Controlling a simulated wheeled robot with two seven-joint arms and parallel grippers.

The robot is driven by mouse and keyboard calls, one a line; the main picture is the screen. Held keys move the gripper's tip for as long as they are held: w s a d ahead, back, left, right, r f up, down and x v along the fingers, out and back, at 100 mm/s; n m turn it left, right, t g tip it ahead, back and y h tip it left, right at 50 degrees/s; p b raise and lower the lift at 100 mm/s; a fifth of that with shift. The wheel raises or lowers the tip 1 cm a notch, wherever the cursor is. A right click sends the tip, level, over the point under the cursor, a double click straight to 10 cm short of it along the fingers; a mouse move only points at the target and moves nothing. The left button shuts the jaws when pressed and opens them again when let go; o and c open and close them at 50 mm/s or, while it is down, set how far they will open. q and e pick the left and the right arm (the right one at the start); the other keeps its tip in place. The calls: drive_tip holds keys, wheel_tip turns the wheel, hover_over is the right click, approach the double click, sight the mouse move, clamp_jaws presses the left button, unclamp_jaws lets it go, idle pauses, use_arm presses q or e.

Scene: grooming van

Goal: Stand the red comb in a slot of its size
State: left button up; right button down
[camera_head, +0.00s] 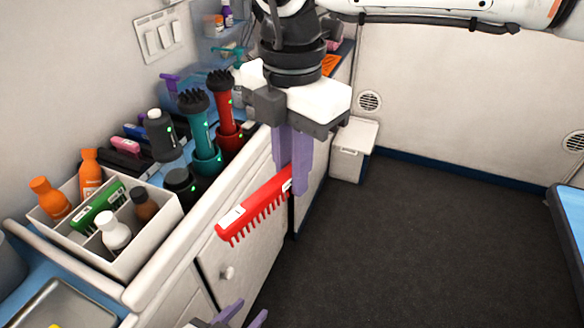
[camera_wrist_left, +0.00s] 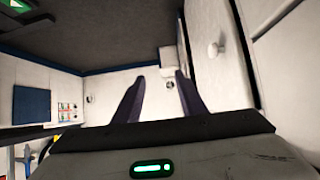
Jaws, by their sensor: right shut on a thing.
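The red comb (camera_head: 252,209) hangs in the air in front of the cabinet, teeth pointing down, sloping down to the left. My right gripper (camera_head: 293,180) is shut on its right end. A white divided caddy (camera_head: 160,232) stands on the counter to the left of the comb, apart from it. A green comb (camera_head: 97,209) stands in one of its compartments, among bottles. My left gripper (camera_head: 238,316) is low at the bottom edge, only partly visible. In the left wrist view its fingers (camera_wrist_left: 160,76) are apart with nothing between them.
Orange bottles (camera_head: 50,198), a white bottle (camera_head: 115,230) and a brown bottle (camera_head: 144,205) fill parts of the caddy. Teal (camera_head: 200,130) and red (camera_head: 226,105) upright tools stand behind it. A sink (camera_head: 55,305) lies at lower left. The dark floor (camera_head: 420,240) is clear.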

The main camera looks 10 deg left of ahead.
drive_tip(key=shift+d+f+n, duration=0.25)
drive_tip(key=shift+d+n, duration=0.25)
drive_tip(key=shift+n, duration=0.7)
drive_tip(key=d+f+m, duration=0.4)
drive_tip(key=d+m, duration=0.8)
drive_tip(key=m, duration=0.4)
drive_tip(key=d+f+m, duration=0.4)
drive_tip(key=d+m, duration=0.7)
drive_tip(key=m, duration=0.4)
use_arm(q)
drive_tip(key=s+a+f+n+g+y, duration=0.1)
drive_tip(key=s+a+f, duration=0.1)
drive_tip(key=s+f, duration=0.2)
drive_tip(key=s, duration=0.2)
drive_tip(key=shift+s+a+n+g, duration=0.3)
drive_tip(key=shift+s+a+g, duration=0.05)
drive_tip(key=shift+a+g, duration=0.05)
use_arm(e)
drive_tip(key=s+f, duration=0.3)
drive_tip(key=s, duration=0.3)
drive_tip(key=shift+s+d, duration=0.2)
drive_tip(key=shift+s, duration=0.1)
